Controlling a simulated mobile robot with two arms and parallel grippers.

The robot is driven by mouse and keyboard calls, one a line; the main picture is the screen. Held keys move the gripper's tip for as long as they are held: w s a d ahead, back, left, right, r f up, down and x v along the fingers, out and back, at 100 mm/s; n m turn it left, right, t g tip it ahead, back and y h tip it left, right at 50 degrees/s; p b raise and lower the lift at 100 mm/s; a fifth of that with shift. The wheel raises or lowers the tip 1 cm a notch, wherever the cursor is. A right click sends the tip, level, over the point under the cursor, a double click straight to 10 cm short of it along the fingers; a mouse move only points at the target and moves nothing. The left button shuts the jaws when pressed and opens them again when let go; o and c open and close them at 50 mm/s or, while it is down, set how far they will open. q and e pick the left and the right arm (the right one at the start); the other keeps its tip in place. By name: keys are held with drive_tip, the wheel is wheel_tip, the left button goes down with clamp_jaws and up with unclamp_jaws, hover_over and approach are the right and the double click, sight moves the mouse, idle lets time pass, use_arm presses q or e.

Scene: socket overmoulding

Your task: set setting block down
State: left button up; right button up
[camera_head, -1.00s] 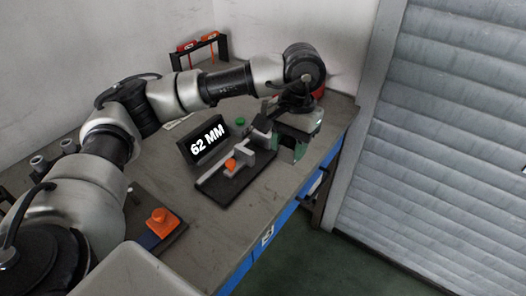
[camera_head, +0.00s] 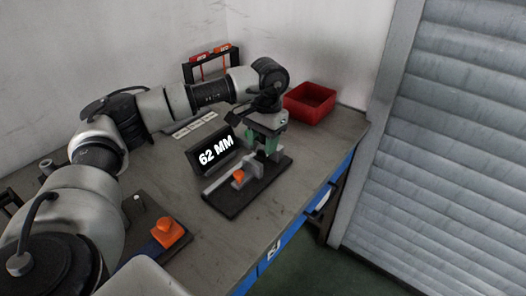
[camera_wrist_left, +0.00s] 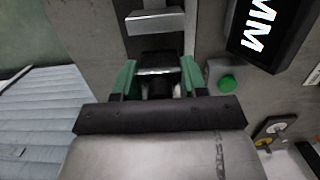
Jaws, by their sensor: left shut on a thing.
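My left gripper (camera_head: 268,146), with green fingers, points down over the far right end of a dark fixture plate (camera_head: 228,203). The plate carries a grey rail and an orange knob (camera_head: 238,176). In the left wrist view the gripper (camera_wrist_left: 157,68) is shut on a dark block with a bright edge (camera_wrist_left: 157,58), which I take as the setting block. A grey stop (camera_wrist_left: 155,22) of the fixture is just ahead of the block. The fingers largely hide the block in the head view, and I cannot tell whether it touches the plate. My right gripper is not in view.
A display reading 62 MM (camera_head: 215,152) stands close behind the plate. A green button (camera_wrist_left: 227,84) is beside the gripper. A red bin (camera_head: 310,103) stands at the back right. An orange-knobbed unit (camera_head: 168,232) is front left. The table right of the plate is clear.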

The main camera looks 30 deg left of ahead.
sight(263, 153)
use_arm(q)
drive_tip(key=shift+f, duration=1.75)
drive_tip(key=shift+f, duration=0.15)
drive_tip(key=o, duration=1.2)
drive_tip(key=r, duration=0.4)
drive_tip(key=w+r, duration=0.1)
drive_tip(key=r, duration=0.7)
drive_tip(key=shift+w+d+r, duration=0.1)
drive_tip(key=shift+w+r, duration=0.05)
drive_tip(key=shift+w, duration=0.05)
